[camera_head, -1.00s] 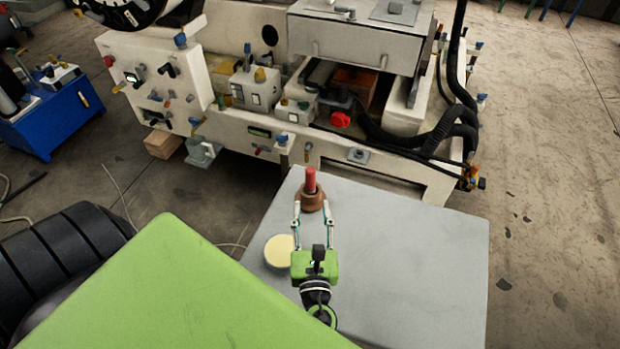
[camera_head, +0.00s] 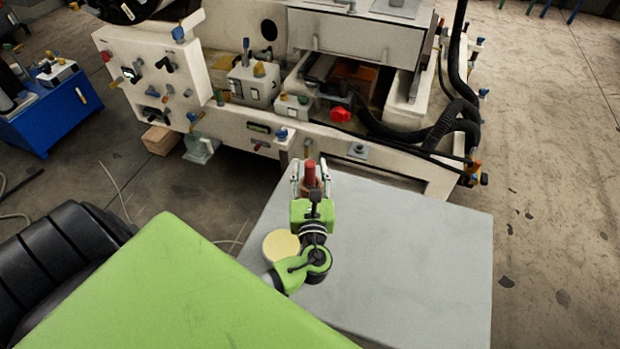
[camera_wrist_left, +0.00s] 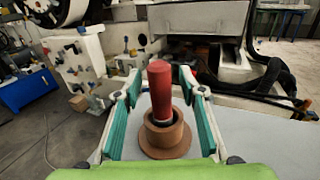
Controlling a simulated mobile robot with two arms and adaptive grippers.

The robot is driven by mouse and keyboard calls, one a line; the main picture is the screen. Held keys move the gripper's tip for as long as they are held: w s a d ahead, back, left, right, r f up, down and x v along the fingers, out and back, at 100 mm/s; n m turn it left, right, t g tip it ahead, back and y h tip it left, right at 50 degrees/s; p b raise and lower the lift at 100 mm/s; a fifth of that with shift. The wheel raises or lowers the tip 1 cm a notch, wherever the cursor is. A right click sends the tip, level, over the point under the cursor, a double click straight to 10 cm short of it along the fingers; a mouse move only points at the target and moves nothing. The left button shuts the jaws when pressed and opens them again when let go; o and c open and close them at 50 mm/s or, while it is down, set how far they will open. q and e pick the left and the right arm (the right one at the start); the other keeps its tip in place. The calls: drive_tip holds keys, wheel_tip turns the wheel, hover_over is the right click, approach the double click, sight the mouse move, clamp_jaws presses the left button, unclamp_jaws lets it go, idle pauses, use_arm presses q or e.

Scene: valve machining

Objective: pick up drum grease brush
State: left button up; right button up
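The brush shows as a red upright handle (camera_head: 311,172) standing in a brown, round, flanged holder on the grey table (camera_head: 420,250). In the left wrist view the red handle (camera_wrist_left: 160,88) rises out of the brown holder (camera_wrist_left: 166,138), with a dark ring where they meet. My left gripper (camera_head: 311,168) is open, with one finger on each side of the handle. In the left wrist view the left gripper's green-padded fingers (camera_wrist_left: 160,100) stand clear of the handle on both sides. The brush's lower end is hidden in the holder. My right gripper is not in view.
A pale yellow round disc (camera_head: 281,246) lies on the table beside my left arm. A large white machine (camera_head: 240,125) with knobs and black hoses stands just behind the table. The right part of the table is clear.

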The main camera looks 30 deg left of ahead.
sight(310, 163)
use_arm(q)
clamp_jaws()
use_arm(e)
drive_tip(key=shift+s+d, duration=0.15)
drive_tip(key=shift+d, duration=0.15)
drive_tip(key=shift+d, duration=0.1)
use_arm(q)
drive_tip(key=shift+r, duration=0.25)
wheel_tip(310, 163, up, 3)
drive_tip(key=shift+s+d+r+p, duration=0.1)
drive_tip(key=shift+s+d+p, duration=0.05)
drive_tip(key=shift+p, duration=0.3)
drive_tip(key=s+d+r, duration=0.6)
drive_tip(key=s+r, duration=0.3)
drive_tip(key=s, duration=0.3)
drive_tip(key=shift+d+r+p, duration=0.15)
drive_tip(key=shift+d+p, duration=0.05)
drive_tip(key=shift+p, duration=0.1)
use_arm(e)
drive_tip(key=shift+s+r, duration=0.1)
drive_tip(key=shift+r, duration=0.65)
